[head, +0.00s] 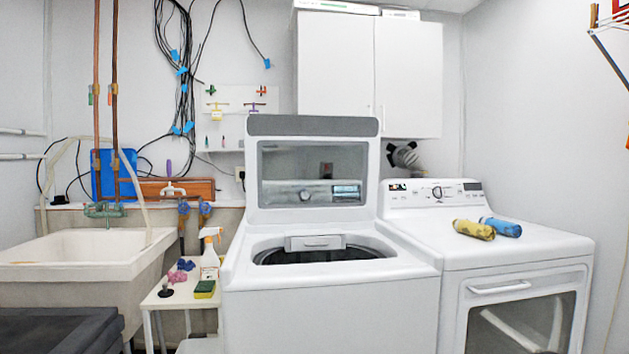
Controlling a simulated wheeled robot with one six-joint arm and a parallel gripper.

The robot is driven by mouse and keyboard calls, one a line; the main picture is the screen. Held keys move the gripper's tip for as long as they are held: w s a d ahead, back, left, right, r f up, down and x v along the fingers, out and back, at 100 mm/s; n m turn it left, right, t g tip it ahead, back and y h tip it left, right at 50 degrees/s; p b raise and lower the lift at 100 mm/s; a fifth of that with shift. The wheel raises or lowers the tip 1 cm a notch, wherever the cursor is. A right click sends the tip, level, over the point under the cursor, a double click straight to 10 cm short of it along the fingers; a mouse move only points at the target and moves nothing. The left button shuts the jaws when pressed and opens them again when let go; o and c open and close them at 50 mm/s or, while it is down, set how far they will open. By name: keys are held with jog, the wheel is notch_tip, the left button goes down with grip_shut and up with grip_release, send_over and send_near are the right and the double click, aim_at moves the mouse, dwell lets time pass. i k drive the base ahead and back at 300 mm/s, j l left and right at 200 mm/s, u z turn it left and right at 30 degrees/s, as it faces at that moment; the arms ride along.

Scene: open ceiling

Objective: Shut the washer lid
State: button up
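The washer (330,305) is a white top-loader in the middle of the head view. Its lid (312,215) stands upright at the back, open, with a grey top edge and a window. The round drum opening (322,256) shows dark below the lid, with a light handle-like piece at its back rim. My gripper is not in view.
A white dryer (515,256) with a yellow and a blue roll on top stands right of the washer. A small white table (180,296) with a spray bottle (210,254) and a sponge stands close left. A sink (80,252) is farther left. A white cabinet (370,70) hangs above.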

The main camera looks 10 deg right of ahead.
aim_at(271, 128)
jog(key=i+j+u, duration=0.3)
jog(key=i+j, duration=0.15)
jog(key=i+j+u, duration=0.3)
jog(key=i, duration=0.15)
